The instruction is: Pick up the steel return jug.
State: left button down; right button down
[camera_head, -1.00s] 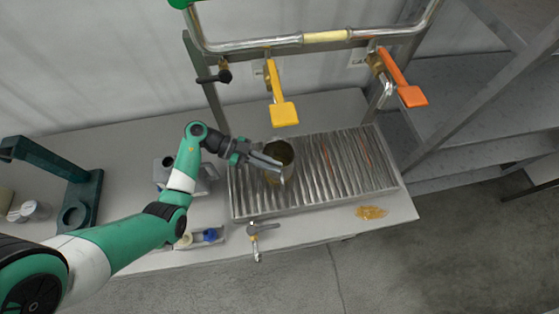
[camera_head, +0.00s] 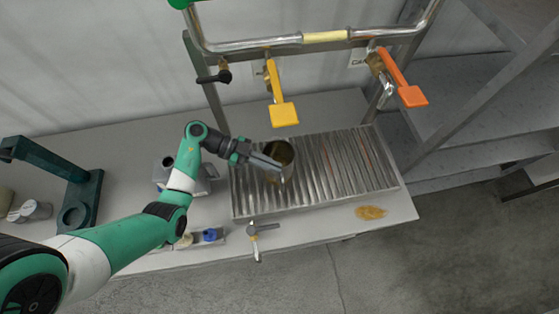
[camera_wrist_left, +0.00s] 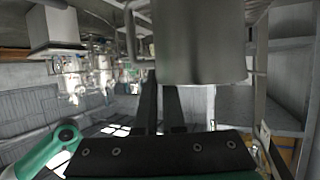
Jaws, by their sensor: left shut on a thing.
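The steel return jug (camera_head: 283,149) is a dark-mouthed metal vessel at the left part of the ribbed drain tray (camera_head: 345,165). My left gripper (camera_head: 268,163) comes in from the left and is shut on the jug, its fingers lying across the jug's near side. In the left wrist view the jug (camera_wrist_left: 200,45) is a large grey cylinder at the top, with a bent handle at its left. The gripper fingers (camera_wrist_left: 160,105) reach up to it. I cannot tell whether the jug's base touches the tray. My right gripper is not in view.
A yellow lever (camera_head: 283,112) and an orange lever (camera_head: 411,94) hang from a pipe frame behind the tray. A small valve (camera_head: 256,240) sits at the front edge. A green stand (camera_head: 75,200) is at left. A yellow-brown spill (camera_head: 370,212) lies front right.

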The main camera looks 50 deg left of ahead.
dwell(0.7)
pick_arm(q)
jog(key=s+d+r+p, duration=0.2)
jog(key=d+r+p, duration=0.4)
jog(key=d+r, duration=0.7)
jog(key=shift+s+d, duration=0.35)
jog(key=shift+d, duration=0.05)
